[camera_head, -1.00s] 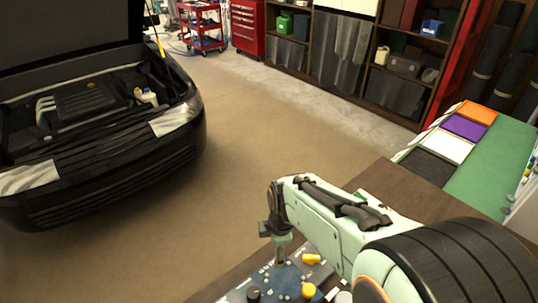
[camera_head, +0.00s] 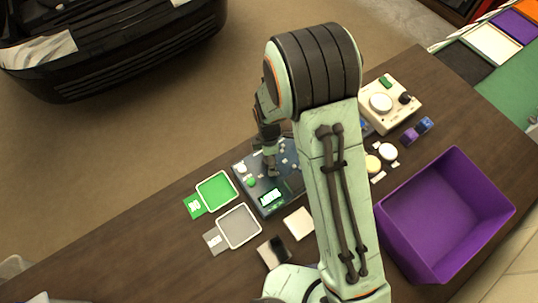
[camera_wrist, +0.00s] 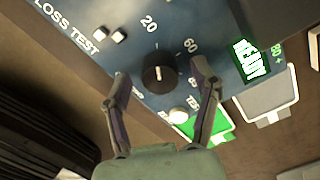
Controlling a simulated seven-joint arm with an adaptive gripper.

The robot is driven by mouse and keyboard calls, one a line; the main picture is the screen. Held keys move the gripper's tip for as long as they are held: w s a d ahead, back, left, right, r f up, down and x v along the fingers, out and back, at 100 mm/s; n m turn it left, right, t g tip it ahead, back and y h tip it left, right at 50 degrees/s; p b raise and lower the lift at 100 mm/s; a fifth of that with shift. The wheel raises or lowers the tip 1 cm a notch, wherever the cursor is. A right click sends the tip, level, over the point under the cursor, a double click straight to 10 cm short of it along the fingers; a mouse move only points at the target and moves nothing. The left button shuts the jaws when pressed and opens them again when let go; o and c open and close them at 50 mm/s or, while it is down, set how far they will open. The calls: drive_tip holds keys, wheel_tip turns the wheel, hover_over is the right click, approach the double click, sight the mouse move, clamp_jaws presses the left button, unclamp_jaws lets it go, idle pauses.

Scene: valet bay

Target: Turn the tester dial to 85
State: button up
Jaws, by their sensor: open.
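The tester dial (camera_wrist: 157,72) is a round black knob on a blue panel, with printed numbers including 20 and 60 around it. A small pale mark shows on the knob; I cannot tell the exact value it points to. My gripper (camera_wrist: 160,68) is open, with one finger on either side of the dial; I cannot tell whether they touch it. The tester's screen (camera_wrist: 250,60) glows green and reads READY.
A white round button (camera_wrist: 179,115) sits near the right finger. Green (camera_head: 217,190) and grey (camera_head: 239,226) trays lie left of the tester. A purple bin (camera_head: 446,215) and a cream device (camera_head: 390,104) stand to the right. Bare bench shows at lower left.

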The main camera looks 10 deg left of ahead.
clamp_jaws()
drive_tip(key=m, duration=0.5)
drive_tip(key=shift+m, duration=0.4)
drive_tip(key=m, duration=1.1)
drive_tip(key=shift+m, duration=0.4)
drive_tip(key=m, duration=0.5)
drive_tip(key=shift+m, duration=0.3)
